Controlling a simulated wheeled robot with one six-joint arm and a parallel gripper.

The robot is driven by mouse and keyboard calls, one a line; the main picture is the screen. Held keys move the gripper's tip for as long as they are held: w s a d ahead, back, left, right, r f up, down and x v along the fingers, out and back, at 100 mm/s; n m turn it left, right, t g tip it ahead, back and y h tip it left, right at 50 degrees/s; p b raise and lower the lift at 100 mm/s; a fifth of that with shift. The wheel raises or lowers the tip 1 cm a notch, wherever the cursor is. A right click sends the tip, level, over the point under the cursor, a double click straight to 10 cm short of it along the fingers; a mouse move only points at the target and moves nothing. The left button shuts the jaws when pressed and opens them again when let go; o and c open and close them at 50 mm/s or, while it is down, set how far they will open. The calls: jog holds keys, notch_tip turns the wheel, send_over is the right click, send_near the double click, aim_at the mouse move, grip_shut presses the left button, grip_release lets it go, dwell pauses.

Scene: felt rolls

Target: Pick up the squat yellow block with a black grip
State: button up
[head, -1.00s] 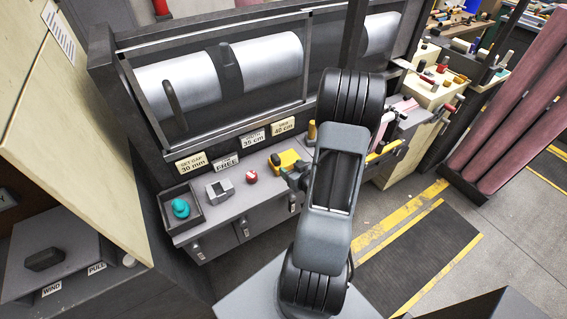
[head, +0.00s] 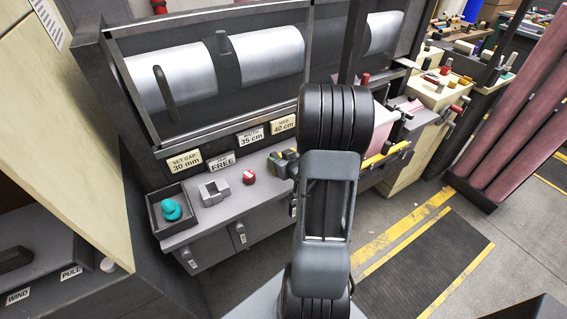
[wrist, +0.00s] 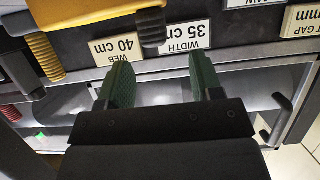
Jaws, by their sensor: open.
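The squat yellow block (wrist: 95,12) shows at the top left of the wrist view, partly cut off by the frame edge. A dark ribbed grip (wrist: 152,27) stands at its right end. In the head view my gripper and arm hide most or all of the block on the grey bench. My gripper (wrist: 160,62) is open in the wrist view, its two green fingers spread with nothing between them. The fingers appear close to the block but not around it. In the head view my gripper (head: 284,163) is over the bench, right of the red knob.
On the bench are a red knob (head: 249,177), a grey notched block (head: 214,192) and a teal object (head: 171,209) in a dark tray (head: 187,227). Labels (head: 222,162) line the panel behind. An orange ribbed cylinder (wrist: 45,58) stands beside the block in the wrist view.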

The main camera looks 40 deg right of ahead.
aim_at(276, 155)
jog(key=shift+d+p+x, duration=0.2)
jog(key=shift+p+x, duration=0.1)
jog(key=shift+x, duration=2.5)
jog(key=shift+s+f, duration=0.1)
jog(key=shift+f, duration=0.05)
grip_shut()
